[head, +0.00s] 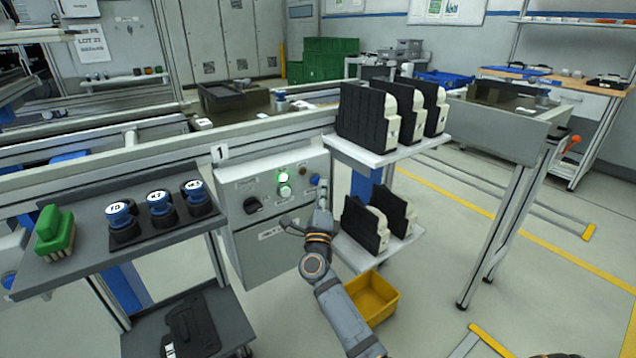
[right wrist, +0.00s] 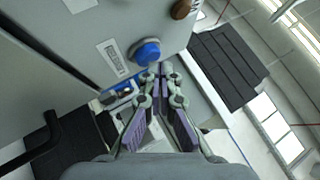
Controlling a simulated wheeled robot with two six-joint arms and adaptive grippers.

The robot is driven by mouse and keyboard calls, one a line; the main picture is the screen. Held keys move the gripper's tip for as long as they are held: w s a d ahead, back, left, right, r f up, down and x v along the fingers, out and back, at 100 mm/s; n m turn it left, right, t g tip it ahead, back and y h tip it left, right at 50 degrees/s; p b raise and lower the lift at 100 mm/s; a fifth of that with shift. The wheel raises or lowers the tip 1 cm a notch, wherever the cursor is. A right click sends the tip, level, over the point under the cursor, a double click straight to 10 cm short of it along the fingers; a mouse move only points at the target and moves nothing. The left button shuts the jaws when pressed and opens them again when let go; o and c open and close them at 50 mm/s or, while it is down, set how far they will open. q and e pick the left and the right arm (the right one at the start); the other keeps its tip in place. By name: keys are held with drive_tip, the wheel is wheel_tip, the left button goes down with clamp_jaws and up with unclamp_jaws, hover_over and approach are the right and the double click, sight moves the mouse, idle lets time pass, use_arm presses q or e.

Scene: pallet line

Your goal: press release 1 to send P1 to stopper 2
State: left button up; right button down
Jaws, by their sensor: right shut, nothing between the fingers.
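A grey control box (head: 273,200) under the conveyor carries the sign 1 (head: 219,154). On its face are a lit green lamp (head: 283,177), a paler button below it, a dark knob and a reddish button. A blue button (head: 315,180) sits at its right; it shows large in the right wrist view (right wrist: 145,52). My right gripper (head: 320,207) is shut and empty in front of the box, its tips (right wrist: 160,70) just beside the blue button. I cannot tell whether they touch it. A dark tray (head: 235,97) stands on the line behind; no P1 label is legible. My left gripper is out of view.
Black cases stand on two white shelves (head: 395,150) right of the box, close to my arm. A yellow bin (head: 372,297) is below. A grey shelf (head: 90,262) at left holds blue-topped cylinders and a green brush (head: 55,233).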

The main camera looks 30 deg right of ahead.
drive_tip(key=shift+w, duration=0.35)
idle(0.3)
drive_tip(key=shift+s+r, duration=0.1)
drive_tip(key=shift+s, duration=0.05)
idle(0.4)
drive_tip(key=shift+s+p, duration=0.45)
drive_tip(key=shift+s, duration=0.25)
